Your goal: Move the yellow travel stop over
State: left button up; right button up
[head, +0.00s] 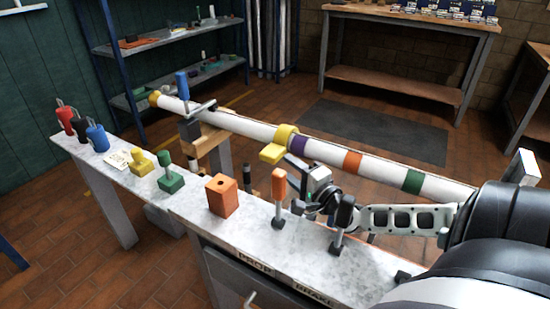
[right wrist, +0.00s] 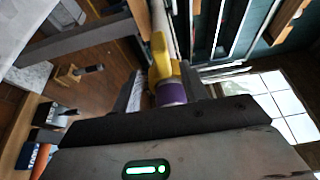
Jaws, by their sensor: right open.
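The yellow travel stop (head: 286,134) is a ring with a flat tab around the white mast (head: 340,150), just left of the purple band (head: 300,144). My right gripper (head: 297,165) is at the near side of the mast, close to the stop's tab and the purple band. In the right wrist view, its open jaws (right wrist: 165,95) show the yellow stop (right wrist: 160,58) and the purple band (right wrist: 172,92) between or just beyond them. I cannot tell whether a finger touches the stop. My left gripper is not in view.
The mast also has an orange band (head: 352,162) and a green band (head: 412,181). The metal bench (head: 190,206) in front carries an orange block (head: 222,195), an orange-handled lever (head: 279,190), yellow and green pieces and several coloured padlocks. A blue-handled clamp (head: 183,88) stands at the mast's left part.

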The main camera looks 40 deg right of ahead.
aim_at(278, 159)
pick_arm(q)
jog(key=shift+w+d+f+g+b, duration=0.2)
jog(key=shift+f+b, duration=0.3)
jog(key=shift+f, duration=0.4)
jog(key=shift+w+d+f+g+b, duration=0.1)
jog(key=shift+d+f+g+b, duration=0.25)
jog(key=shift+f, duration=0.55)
pick_arm(e)
jog(key=shift+w+d, duration=0.2)
jog(key=shift+w, duration=1.55)
jog(key=shift+w+d, duration=0.2)
jog(key=shift+w, duration=1.55)
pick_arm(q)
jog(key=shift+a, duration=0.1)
